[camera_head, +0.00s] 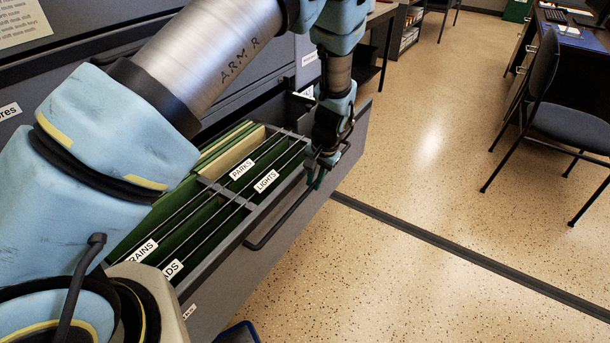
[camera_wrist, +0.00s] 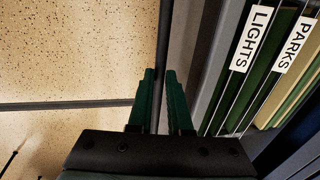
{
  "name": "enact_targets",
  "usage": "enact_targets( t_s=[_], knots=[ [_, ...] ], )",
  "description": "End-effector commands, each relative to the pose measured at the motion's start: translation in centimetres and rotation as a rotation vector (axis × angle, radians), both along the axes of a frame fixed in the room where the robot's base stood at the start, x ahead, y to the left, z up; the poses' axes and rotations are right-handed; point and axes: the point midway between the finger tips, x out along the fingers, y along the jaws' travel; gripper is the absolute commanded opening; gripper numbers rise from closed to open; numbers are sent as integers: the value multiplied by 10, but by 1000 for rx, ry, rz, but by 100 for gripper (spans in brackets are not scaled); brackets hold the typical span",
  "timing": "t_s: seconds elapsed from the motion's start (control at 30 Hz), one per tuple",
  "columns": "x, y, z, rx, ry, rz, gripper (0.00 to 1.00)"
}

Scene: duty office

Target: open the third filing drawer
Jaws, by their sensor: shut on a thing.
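A grey filing drawer (camera_head: 285,258) stands pulled well out of the grey cabinet (camera_head: 78,62). Green hanging files show inside, with tabs reading PARKS and LIGHTS and others partly hidden by my arm. The dark bar handle (camera_head: 272,232) runs along the drawer's front. My gripper (camera_head: 316,178) is at the far part of this handle. In the wrist view, the green fingers stand on either side of the handle bar (camera_wrist: 163,35), shut on it, beside the open drawer. Which drawer in the stack this is cannot be told.
Speckled floor (camera_head: 420,150) is clear in front of the drawer, crossed by a dark strip (camera_head: 470,252). A dark chair (camera_head: 565,110) stands by a desk at right. A blue-edged thing (camera_head: 238,333) shows below the drawer. Shelves (camera_head: 407,30) stand at the back.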

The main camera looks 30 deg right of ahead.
Motion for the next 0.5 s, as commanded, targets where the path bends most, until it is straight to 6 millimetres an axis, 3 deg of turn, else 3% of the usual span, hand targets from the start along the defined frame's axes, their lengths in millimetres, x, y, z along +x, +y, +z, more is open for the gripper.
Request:
enact_targets(
  t_s=[0.5],
  knots=[
    [-8,-3,-1,1,1,-1,0]
  ],
)
